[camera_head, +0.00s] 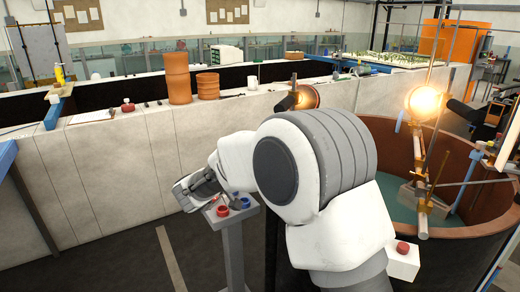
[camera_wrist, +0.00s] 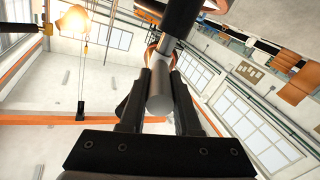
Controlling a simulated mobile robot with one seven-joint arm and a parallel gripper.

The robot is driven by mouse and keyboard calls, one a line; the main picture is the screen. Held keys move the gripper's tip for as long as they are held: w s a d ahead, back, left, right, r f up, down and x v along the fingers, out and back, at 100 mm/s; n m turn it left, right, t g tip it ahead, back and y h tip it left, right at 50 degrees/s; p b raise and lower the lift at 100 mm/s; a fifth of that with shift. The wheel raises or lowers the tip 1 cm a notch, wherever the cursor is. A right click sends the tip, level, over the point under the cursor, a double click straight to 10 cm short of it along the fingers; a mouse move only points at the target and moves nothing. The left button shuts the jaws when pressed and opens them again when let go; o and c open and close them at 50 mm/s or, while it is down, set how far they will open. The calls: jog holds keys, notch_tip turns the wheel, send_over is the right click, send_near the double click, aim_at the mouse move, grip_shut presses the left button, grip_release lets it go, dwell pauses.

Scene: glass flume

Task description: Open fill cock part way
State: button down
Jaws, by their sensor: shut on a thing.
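In the wrist view, my gripper (camera_wrist: 160,78) has its two dark fingers closed on either side of a smooth grey cylindrical handle (camera_wrist: 160,98). The handle's round end faces the camera. Just beyond the fingertips are a copper-coloured rounded part (camera_wrist: 150,52) and a thick dark pipe (camera_wrist: 181,14) running to the top edge. I take the grey handle to be the fill cock's; how far it is turned cannot be told. In the head view my white arm fills the middle, and the fingers and their grip cannot be made out clearly.
A post with red (camera_head: 223,211) and blue buttons stands beside my arm. A brown round tank (camera_head: 455,238) holding water is on the right, near a glowing lamp (camera_head: 425,101). A pale wall (camera_head: 110,180) runs behind, with terracotta pots (camera_head: 178,78) on top. Floor is clear at lower left.

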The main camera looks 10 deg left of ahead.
jog(key=shift+r, duration=0.2)
jog(key=c, duration=0.6)
grip_release()
jog(key=shift+w+f, duration=0.1)
jog(key=b+v, duration=0.1)
jog(key=v, duration=1.6)
jog(key=shift+a, duration=0.1)
